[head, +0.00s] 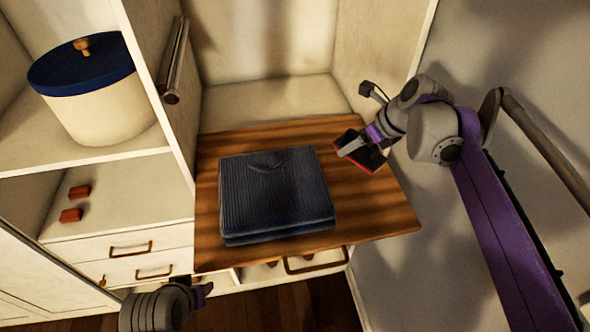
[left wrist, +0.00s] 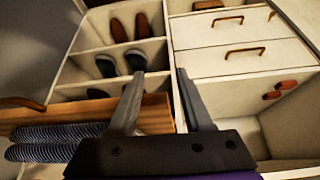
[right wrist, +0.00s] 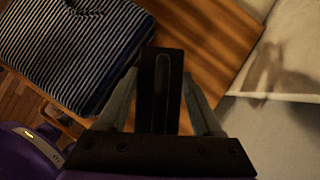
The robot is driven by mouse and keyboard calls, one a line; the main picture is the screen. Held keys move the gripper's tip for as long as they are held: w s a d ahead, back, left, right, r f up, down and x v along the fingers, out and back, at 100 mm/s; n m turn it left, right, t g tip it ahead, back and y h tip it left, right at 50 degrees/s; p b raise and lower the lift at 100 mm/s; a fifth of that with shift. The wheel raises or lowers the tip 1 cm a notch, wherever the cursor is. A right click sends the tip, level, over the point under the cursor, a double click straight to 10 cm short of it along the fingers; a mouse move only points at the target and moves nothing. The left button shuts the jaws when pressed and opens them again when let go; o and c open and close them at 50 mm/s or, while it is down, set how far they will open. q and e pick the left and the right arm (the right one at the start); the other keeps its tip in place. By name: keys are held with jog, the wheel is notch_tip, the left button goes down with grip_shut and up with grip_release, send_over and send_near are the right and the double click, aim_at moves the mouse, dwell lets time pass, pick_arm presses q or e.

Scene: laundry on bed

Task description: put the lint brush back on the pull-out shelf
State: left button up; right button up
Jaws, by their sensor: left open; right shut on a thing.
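My right gripper (head: 360,150) is shut on the lint brush (head: 347,137), which looks dark with a red edge. It is over the right part of the wooden pull-out shelf (head: 385,212), right of the folded garment. In the right wrist view the brush (right wrist: 161,82) is a black slotted piece between the two fingers. I cannot tell whether it touches the shelf. My left gripper (head: 204,291) is low, in front of the shelf's left corner. The left wrist view shows its fingers (left wrist: 158,100) apart and empty.
A folded dark blue striped garment (head: 275,192) covers the shelf's middle. A bar handle (head: 175,60) sticks out at the left partition. A lidded pot (head: 95,100) and two small red blocks (head: 72,215) stand left. Shoes (left wrist: 130,28) sit in cubbies. Bare wood lies right of the garment.

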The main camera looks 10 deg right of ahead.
jog(key=m, duration=0.2)
send_over(366, 182)
jog(key=s, duration=0.2)
jog(key=f, duration=0.2)
jog(key=shift+n+t+h, duration=0.3)
jog(key=shift+h, duration=0.1)
jog(key=f, duration=0.6)
jog(key=d+f, duration=0.1)
jog(key=f, duration=0.2)
jog(key=shift+f, duration=0.25)
jog(key=shift+a+f, duration=0.1)
jog(key=o, duration=0.8)
jog(key=shift+f, duration=0.15)
jog(key=o, duration=0.5)
jog(key=shift+r, duration=0.3)
jog(key=v, duration=1.2)
jog(key=shift+w, duration=0.1)
